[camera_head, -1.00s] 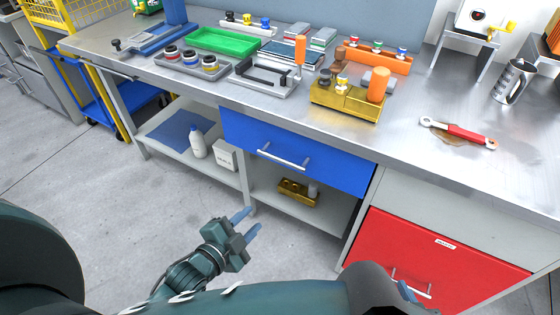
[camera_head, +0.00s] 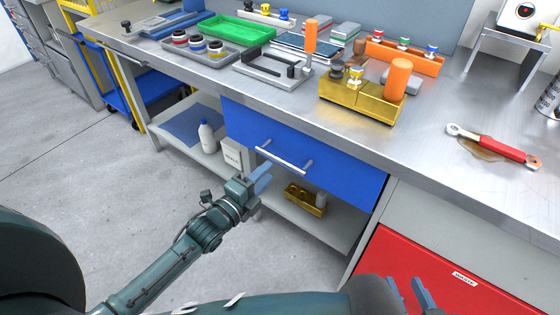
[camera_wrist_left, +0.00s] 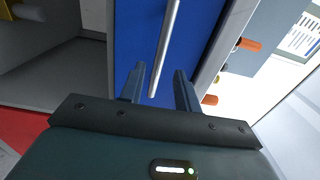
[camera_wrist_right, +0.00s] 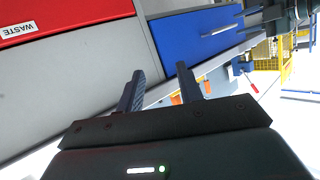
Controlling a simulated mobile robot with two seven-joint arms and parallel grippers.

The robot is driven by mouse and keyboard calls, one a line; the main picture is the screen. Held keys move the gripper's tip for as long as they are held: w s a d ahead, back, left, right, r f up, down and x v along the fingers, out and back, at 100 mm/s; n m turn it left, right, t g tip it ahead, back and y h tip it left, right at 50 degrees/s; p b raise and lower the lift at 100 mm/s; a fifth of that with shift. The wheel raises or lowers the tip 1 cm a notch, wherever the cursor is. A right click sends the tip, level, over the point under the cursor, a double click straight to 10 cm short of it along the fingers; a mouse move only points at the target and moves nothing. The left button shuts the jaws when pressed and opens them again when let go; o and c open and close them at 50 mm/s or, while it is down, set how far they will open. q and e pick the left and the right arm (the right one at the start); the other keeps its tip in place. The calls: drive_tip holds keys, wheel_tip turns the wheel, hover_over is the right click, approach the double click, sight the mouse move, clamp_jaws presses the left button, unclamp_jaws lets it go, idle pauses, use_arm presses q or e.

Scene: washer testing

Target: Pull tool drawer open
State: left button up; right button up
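The blue drawer (camera_head: 330,168) is shut under the workbench, with a silver bar handle (camera_head: 286,156) across its front. My left gripper (camera_head: 262,180) is just in front of the drawer, slightly below and left of the handle. In the left wrist view its fingers (camera_wrist_left: 160,74) are open, and the handle (camera_wrist_left: 164,45) runs in line with the gap between them; I cannot tell if it is between them in depth. My right gripper (camera_head: 410,294) is open and empty, low in front of the red drawer. The blue drawer also shows in the right wrist view (camera_wrist_right: 190,38).
A red drawer (camera_head: 430,270) labelled WASTE is at the lower right. A lower shelf (camera_head: 335,230) holds a gold fixture (camera_head: 305,200), a white bottle (camera_head: 207,138) and a box. The bench top carries trays, fixtures and a red-handled wrench (camera_head: 495,145). The floor in front is clear.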

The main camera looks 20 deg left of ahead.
sight(280, 158)
use_arm(q)
drive_tip(key=x, duration=0.6)
drive_tip(key=shift+w+d+b, duration=0.1)
drive_tip(key=shift+w+b, duration=0.3)
clamp_jaws()
